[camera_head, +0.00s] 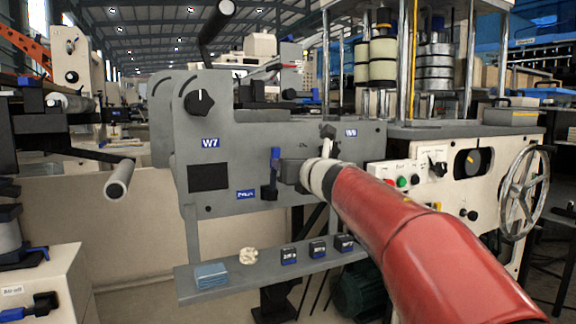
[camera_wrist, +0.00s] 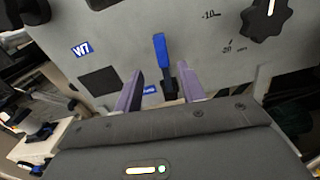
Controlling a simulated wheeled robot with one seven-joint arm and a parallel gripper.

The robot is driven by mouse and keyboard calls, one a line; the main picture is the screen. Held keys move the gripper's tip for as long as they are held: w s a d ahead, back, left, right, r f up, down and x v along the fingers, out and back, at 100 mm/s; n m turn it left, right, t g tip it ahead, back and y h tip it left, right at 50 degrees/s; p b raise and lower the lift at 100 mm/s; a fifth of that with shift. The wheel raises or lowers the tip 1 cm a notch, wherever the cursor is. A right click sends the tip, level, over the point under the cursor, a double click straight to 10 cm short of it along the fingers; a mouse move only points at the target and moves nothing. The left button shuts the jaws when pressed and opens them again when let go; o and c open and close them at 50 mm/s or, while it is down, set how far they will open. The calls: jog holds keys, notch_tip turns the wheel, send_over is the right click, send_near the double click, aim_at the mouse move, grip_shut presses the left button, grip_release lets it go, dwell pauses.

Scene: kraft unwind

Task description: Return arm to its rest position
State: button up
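My red arm (camera_head: 410,225) reaches in from the lower right to the grey W7 machine panel (camera_head: 240,130). My gripper (camera_head: 290,173) is at the panel's front, close beside a small upright blue lever (camera_head: 275,157). In the wrist view, my gripper (camera_wrist: 159,82) has its two fingers well apart with nothing held. The blue lever (camera_wrist: 161,50) appears in the gap between the fingers, with visible space on both sides. I cannot tell how deep the fingertips reach around it.
A shelf (camera_head: 235,284) below holds a blue cloth (camera_head: 211,275), a crumpled pale piece (camera_head: 249,256) and several dark blocks. A black knob (camera_head: 200,102) is on the panel. A handwheel (camera_head: 524,192) stands at right. A crank handle (camera_head: 119,179) sticks out at left.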

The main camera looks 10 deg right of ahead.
jog(key=s+d+f+m+g+h+p, duration=0.1)
jog(key=s+d+m+h+p, duration=0.3)
jog(key=s+m, duration=0.5)
jog(key=s+d+f+m+g+h+p, duration=0.15)
jog(key=s+d+m+h, duration=0.35)
jog(key=m, duration=0.7)
jog(key=s+a+f+m+g+y+p, duration=0.1)
jog(key=s+f+m+g, duration=0.3)
jog(key=s+f+m, duration=0.4)
jog(key=s+a+f+m+g+y+p, duration=0.2)
jog(key=s+f+m+g+p, duration=0.2)
jog(key=s+f+m, duration=0.5)
jog(key=s+f+g, duration=0.1)
jog(key=s, duration=0.6)
jog(key=shift+s+f+m, duration=0.15)
jog(key=shift+m, duration=0.15)
jog(key=shift+a, duration=0.15)
jog(key=shift+c, duration=0.4)
